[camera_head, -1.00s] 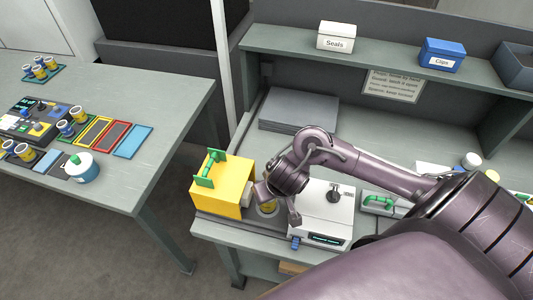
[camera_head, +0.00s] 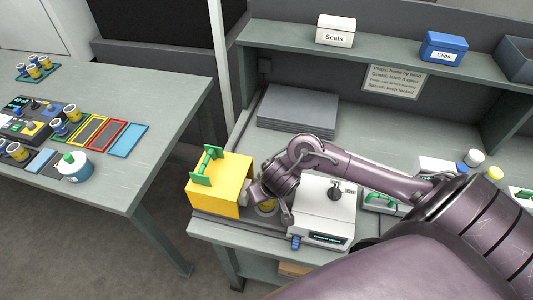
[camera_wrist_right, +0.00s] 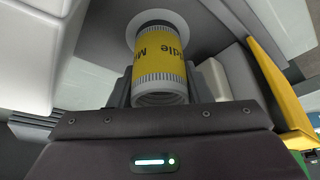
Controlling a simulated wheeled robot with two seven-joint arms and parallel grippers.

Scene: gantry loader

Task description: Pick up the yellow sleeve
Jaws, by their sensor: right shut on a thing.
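The yellow sleeve (camera_wrist_right: 160,55), with dark lettering and ribbed pale ends, stands in the upper middle of the right wrist view. Its far end is at a round pale seat. My right gripper (camera_wrist_right: 158,92) is shut on it; the jaws are mostly hidden behind the gripper body. In the head view my right gripper (camera_head: 268,204) is low between the yellow box and the white machine, and only a little of the sleeve (camera_head: 266,207) shows beside it. My left gripper is not in view.
The yellow box with a green handle (camera_head: 219,187) stands close on the left, and the white machine with a dark knob (camera_head: 322,208) close on the right. Grey sheets (camera_head: 297,108) lie behind. A second table (camera_head: 150,95) with several sleeves is at left.

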